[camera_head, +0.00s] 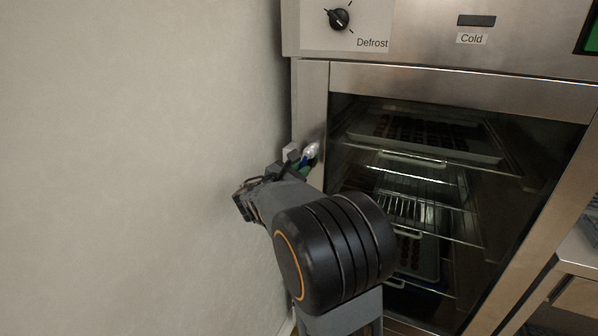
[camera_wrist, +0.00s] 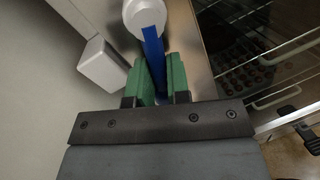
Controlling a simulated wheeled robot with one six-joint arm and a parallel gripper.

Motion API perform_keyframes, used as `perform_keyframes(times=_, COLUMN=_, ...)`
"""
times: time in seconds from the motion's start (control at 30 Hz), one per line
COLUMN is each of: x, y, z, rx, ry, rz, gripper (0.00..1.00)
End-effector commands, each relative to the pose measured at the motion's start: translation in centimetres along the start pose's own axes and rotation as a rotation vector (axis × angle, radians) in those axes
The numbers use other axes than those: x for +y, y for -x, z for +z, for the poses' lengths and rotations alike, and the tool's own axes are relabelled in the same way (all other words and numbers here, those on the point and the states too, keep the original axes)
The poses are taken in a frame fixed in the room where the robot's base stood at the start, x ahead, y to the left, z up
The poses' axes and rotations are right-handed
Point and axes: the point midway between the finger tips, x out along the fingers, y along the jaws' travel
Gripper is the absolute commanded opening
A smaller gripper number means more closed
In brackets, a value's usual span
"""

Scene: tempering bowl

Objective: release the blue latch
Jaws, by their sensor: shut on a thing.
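The blue latch (camera_wrist: 154,45) is a flat blue strip running down from a round white boss (camera_wrist: 143,14) on the steel cabinet frame. In the wrist view my gripper (camera_wrist: 163,74) has its green fingers closed on either side of the strip. The strip's lower end is partly hidden between the fingers. In the head view the latch's whitish part (camera_head: 311,150) shows at the left frame of the cabinet door, and my gripper (camera_head: 303,168) meets it from below, with most of the blue hidden.
The cabinet's glass door (camera_head: 480,190) appears closed over racks and trays. A white block (camera_wrist: 103,64) sits just left of the latch. A plain wall (camera_head: 140,150) is close on the left. A control panel with a Defrost knob (camera_head: 339,19) is above.

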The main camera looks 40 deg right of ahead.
Motion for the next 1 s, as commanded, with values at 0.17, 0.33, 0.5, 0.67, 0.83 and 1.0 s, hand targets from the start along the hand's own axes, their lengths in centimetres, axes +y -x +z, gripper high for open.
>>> perform_keyframes(times=0.17, x=-1.3, y=-0.3, z=0.0, rx=-0.036, ry=0.223, rz=0.007, gripper=0.0)
perform_keyframes(times=0.33, x=-1.8, y=-0.4, z=-0.2, rx=-0.054, ry=0.315, rz=0.013, gripper=0.0)
perform_keyframes(times=0.5, x=-1.9, y=-0.4, z=-0.3, rx=-0.053, ry=0.315, rz=0.012, gripper=0.0)
perform_keyframes(times=0.67, x=-1.9, y=-0.4, z=-0.3, rx=-0.052, ry=0.315, rz=0.012, gripper=0.28)
perform_keyframes(times=0.83, x=-1.7, y=-0.3, z=-0.3, rx=-0.053, ry=0.312, rz=0.015, gripper=0.42)
perform_keyframes(times=1.0, x=-1.6, y=-0.3, z=-0.1, rx=-0.056, ry=0.31, rz=0.018, gripper=0.42)
